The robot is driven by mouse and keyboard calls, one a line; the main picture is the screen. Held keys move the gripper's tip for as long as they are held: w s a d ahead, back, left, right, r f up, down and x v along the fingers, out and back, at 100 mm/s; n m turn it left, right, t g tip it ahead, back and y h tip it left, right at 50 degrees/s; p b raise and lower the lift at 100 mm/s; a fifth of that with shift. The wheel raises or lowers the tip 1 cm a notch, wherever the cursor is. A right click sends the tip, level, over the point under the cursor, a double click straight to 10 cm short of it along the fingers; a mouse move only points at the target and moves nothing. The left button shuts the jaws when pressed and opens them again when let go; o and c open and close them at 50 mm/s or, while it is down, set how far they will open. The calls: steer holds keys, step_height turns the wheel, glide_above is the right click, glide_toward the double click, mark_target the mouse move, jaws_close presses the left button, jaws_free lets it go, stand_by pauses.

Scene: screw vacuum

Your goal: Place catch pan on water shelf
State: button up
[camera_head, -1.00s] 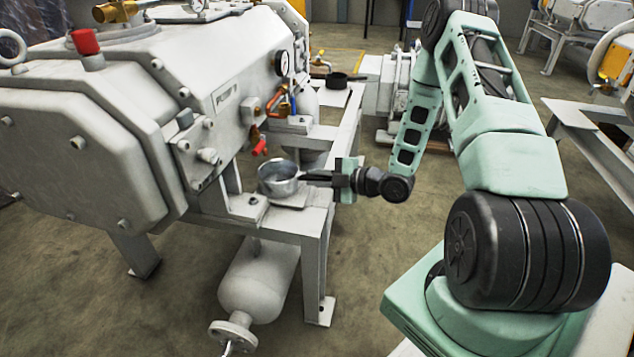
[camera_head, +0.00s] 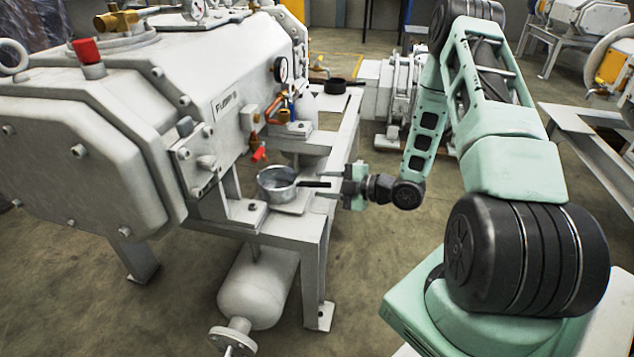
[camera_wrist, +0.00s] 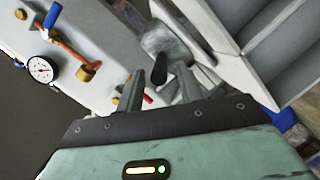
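The catch pan (camera_head: 277,192) is a round silver pan with a black handle (camera_head: 313,184) pointing right. It sits upright on a small grey shelf plate (camera_head: 292,208) at the near end of the machine frame, below a red-handled valve (camera_head: 260,155). My gripper (camera_head: 328,188) is just right of the handle's end, open and empty. In the wrist view, the two fingers (camera_wrist: 162,88) stand apart, with the dark handle (camera_wrist: 160,70) showing between and beyond their tips. The pan body shows only partly there.
The large grey pump (camera_head: 110,130) fills the left side. A gauge (camera_head: 280,69) and pipes stick out above the shelf. A second dark pan (camera_head: 335,83) sits farther back on the frame. A tank (camera_head: 258,288) hangs below.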

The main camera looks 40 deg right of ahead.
steer(key=p+v, duration=0.2)
steer(key=v, duration=0.7)
steer(key=w+a+r+m+g+h, duration=0.1)
steer(key=w+a+r+g+h, duration=0.3)
steer(key=w+a, duration=0.45)
steer(key=a+r+m+g, duration=0.3)
steer(key=a, duration=0.6)
steer(key=s+a+r+m+g+h, duration=0.1)
steer(key=s+a+r+m+g, duration=0.1)
steer(key=s+a, duration=0.3)
steer(key=s+a+r+m+g+h, duration=0.1)
steer(key=s+a+r, duration=0.4)
steer(key=s, duration=0.7)
steer(key=s+a+r+m+g+h, duration=0.1)
steer(key=s+a+r+m+g, duration=0.1)
steer(key=s+a, duration=0.4)
steer(key=s+r+g, duration=0.1)
steer(key=s, duration=0.2)
steer(key=shift+s+r+m+g, duration=0.15)
steer(key=shift+s+m+g, duration=0.15)
steer(key=shift+s, duration=0.05)
steer(key=shift+a, duration=0.15)
